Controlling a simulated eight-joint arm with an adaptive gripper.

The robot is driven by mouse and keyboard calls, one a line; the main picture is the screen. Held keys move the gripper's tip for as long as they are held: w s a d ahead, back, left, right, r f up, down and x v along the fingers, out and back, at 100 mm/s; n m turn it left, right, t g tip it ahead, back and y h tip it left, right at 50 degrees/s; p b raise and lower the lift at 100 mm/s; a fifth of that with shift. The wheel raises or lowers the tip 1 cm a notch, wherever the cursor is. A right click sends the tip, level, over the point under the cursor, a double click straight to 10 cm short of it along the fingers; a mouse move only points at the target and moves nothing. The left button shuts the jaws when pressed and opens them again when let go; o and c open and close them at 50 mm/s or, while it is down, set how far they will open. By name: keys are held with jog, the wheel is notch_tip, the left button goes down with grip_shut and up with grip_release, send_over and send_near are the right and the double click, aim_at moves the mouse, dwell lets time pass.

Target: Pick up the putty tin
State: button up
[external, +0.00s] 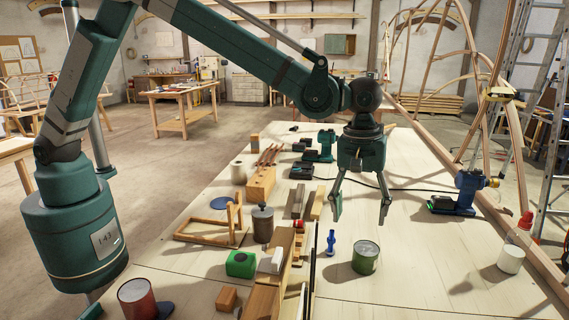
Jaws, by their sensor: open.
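A green tin with a pale top (365,258) stands upright on the worktable in front of my gripper. A red tin (136,299) stands at the near left edge. No label is readable, so I cannot tell for certain which one is the putty tin. My gripper (360,212) points down with its two fingers spread and nothing between them. It hangs above the table, above the green tin in the picture and apart from it.
A small blue item (331,243) stands left of the green tin. Wooden blocks (262,183), a dark canister (263,224) and a green box (240,264) crowd the left. Bare tabletop lies between the green tin and cup.

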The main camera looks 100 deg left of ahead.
jog(key=n, duration=0.2)
send_over(367, 248)
jog(key=shift+g, duration=0.3)
jog(key=f, duration=0.6)
jog(key=shift+d+f, duration=0.2)
jog(key=shift+f, duration=0.05)
jog(key=shift+f+m, duration=0.3)
jog(key=shift+f, duration=0.95)
jog(key=shift+f, duration=0.1)
jog(key=shift+a+f, duration=0.15)
jog(key=shift+f, duration=2.35)
jog(key=shift+c, duration=0.7)
jog(key=c, duration=1)
